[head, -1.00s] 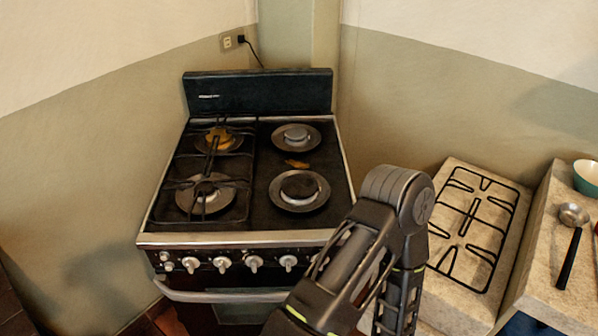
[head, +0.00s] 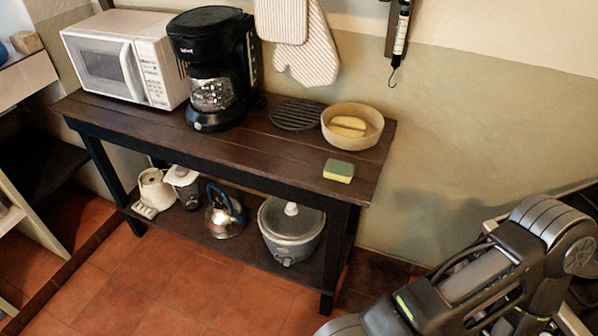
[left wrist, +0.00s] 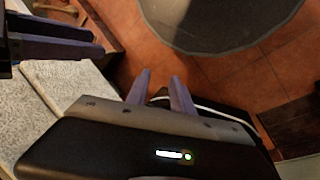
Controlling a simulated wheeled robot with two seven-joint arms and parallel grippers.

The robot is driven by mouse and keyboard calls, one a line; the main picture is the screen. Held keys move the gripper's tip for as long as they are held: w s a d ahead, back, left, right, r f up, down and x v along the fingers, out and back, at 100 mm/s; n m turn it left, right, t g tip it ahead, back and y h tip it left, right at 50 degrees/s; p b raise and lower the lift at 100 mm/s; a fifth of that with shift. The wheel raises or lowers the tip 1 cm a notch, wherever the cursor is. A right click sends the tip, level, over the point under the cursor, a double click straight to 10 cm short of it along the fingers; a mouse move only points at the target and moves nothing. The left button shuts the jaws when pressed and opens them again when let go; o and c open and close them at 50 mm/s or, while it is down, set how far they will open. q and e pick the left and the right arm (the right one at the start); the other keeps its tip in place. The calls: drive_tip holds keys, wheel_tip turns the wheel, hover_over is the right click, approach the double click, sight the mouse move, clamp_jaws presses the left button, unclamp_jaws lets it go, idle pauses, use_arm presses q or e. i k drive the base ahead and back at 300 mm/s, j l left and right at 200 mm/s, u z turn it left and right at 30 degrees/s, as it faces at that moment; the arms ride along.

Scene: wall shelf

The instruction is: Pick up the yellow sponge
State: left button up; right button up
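The yellow sponge (head: 338,171) lies flat near the front right edge of the dark wooden table, in the head view. It has a green face and a yellow body, and nothing covers it. Neither gripper shows in the head view. In the left wrist view my left gripper (left wrist: 160,90) has its two fingers apart with nothing between them. What looks like my right gripper (left wrist: 95,42) shows at the upper left of that view. The gap between its fingers is unclear. The sponge is not seen in the wrist view.
The table (head: 270,145) also bears a tan bowl (head: 372,137) behind the sponge, a round black trivet (head: 299,114), a coffee maker (head: 213,70) and a microwave (head: 130,63). A pot (head: 290,235) and kettle (head: 224,212) stand on its lower shelf. Red floor tiles in front are clear.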

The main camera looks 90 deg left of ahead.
sight(334, 169)
drive_tip(key=u, duration=2.65)
drive_tip(key=z, duration=1.75)
drive_tip(key=u, duration=1.75)
drive_tip(key=i+j+u, duration=0.1)
drive_tip(key=u, duration=0.2)
drive_tip(key=i+j+u, duration=0.15)
drive_tip(key=u, duration=0.15)
drive_tip(key=j, duration=0.15)
